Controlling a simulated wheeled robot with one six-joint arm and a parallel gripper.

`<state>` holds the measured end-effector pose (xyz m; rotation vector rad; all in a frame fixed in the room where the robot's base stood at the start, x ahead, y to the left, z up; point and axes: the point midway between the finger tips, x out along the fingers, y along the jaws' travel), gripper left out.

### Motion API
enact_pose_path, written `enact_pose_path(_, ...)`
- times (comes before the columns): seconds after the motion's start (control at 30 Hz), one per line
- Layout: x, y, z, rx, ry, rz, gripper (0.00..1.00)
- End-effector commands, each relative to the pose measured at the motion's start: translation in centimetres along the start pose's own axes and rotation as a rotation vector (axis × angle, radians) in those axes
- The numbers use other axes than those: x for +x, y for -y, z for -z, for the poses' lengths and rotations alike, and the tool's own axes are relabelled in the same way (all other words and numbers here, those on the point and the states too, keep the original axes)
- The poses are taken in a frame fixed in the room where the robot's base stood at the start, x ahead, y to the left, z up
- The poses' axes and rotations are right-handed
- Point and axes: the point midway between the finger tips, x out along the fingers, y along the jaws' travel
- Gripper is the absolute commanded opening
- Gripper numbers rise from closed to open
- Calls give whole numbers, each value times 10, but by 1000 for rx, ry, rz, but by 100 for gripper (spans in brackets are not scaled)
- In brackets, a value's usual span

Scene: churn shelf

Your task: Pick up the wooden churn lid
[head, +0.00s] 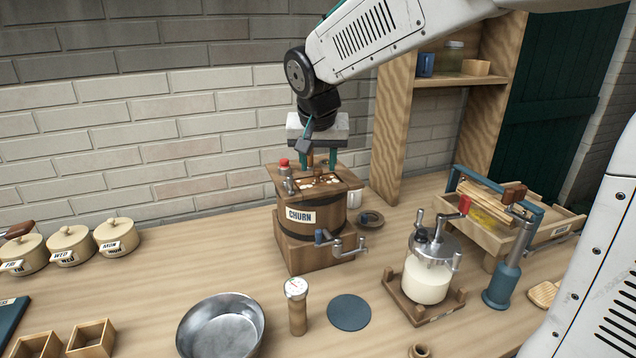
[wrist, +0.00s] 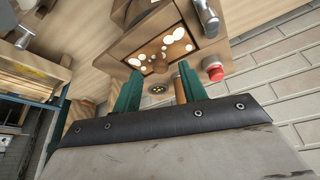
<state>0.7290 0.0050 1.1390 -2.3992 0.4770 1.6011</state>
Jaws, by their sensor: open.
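The wooden churn (head: 316,218), a dark-banded barrel labelled CHURN, stands at mid-table. Its square wooden top (head: 345,178) has a recessed area with pale pieces, also seen in the wrist view (wrist: 190,28). I cannot tell whether this top is a separate lid.
A red-capped fitting (head: 284,165) rises from the top's left side, and a crank (head: 340,245) sticks out in front. A dark ring (head: 370,218) lies right of the churn.

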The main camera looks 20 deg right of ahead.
Motion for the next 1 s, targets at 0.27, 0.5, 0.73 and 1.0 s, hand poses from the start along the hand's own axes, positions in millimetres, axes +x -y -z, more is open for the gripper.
enact_pose_path(0.27,27,1,-1,0,1,-1,42)
enact_pose_path(0.5,27,1,-1,-1,1,-1,28)
enact_pose_path(0.73,27,0,-1,-1,1,-1,0)
enact_pose_path(1.0,26,1,-1,-1,0,0,0)
